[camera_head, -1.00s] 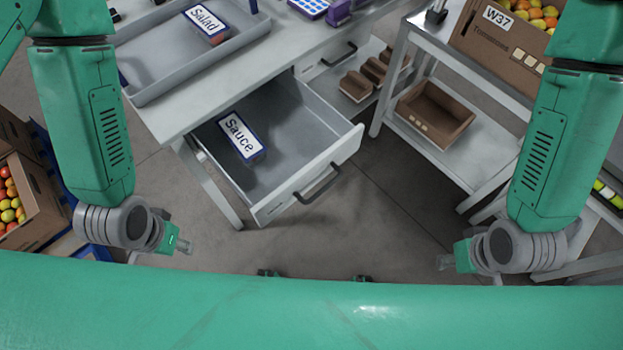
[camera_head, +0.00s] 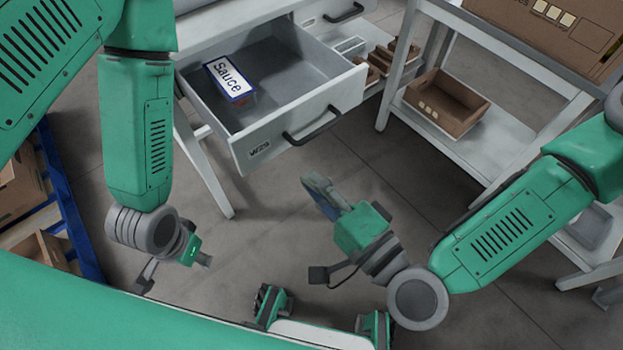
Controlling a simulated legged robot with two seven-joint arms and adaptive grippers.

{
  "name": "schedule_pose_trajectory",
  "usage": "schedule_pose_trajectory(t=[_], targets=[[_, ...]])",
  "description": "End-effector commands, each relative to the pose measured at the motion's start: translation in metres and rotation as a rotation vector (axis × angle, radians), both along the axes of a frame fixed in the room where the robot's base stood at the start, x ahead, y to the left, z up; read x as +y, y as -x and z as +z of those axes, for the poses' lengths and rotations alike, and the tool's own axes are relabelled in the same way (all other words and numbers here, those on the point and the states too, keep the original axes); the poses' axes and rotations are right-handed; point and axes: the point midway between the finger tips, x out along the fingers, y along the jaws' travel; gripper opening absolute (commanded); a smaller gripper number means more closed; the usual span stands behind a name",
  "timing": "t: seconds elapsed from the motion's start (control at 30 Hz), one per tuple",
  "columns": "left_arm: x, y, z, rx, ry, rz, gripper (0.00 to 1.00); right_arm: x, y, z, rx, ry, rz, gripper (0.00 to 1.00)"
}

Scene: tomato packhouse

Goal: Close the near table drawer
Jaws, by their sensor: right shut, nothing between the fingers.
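The near table drawer (camera_head: 336,97) is pulled open under the table (camera_head: 222,37). It has a white front with a dark bar handle (camera_head: 312,127) and a W29-like label. A Sauce box (camera_head: 229,80) lies inside, towards the left. My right gripper (camera_head: 318,192) is shut and empty, in front of and below the drawer front, apart from the handle. My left gripper (camera_head: 206,262) hangs low at the left, away from the drawer; its fingers are too small and turned to judge.
A shelf cart (camera_head: 462,145) with a brown open box (camera_head: 446,105) stands right of the drawer. A second drawer (camera_head: 318,18) above right has its own handle. A blue pallet or crate edge (camera_head: 74,215) is at the left. The grey floor in front of the drawer is clear.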

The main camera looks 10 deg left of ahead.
Motion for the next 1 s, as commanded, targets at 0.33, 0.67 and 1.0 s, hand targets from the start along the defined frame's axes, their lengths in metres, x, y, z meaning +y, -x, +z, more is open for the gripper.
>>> schedule_pose_trajectory(t=[0.33, 0.67, 1.0], targets=[[0.0, 0.0, -0.02, 0.001, 0.0, -0.001, 0.31, 0.057, -0.046, -0.003, -0.003, 0.0, 0.0, 0.0], [0.0, 0.0, -0.032, 0.001, 0.0, -0.001, 0.31, 0.088, -0.069, -0.003, 0.001, 0.003, 0.001, 0.0], [0.0, 0.0, -0.032, 0.001, 0.0, -0.001, 0.31, 0.089, -0.071, -0.001, 0.001, 0.002, 0.001, 0.0]])
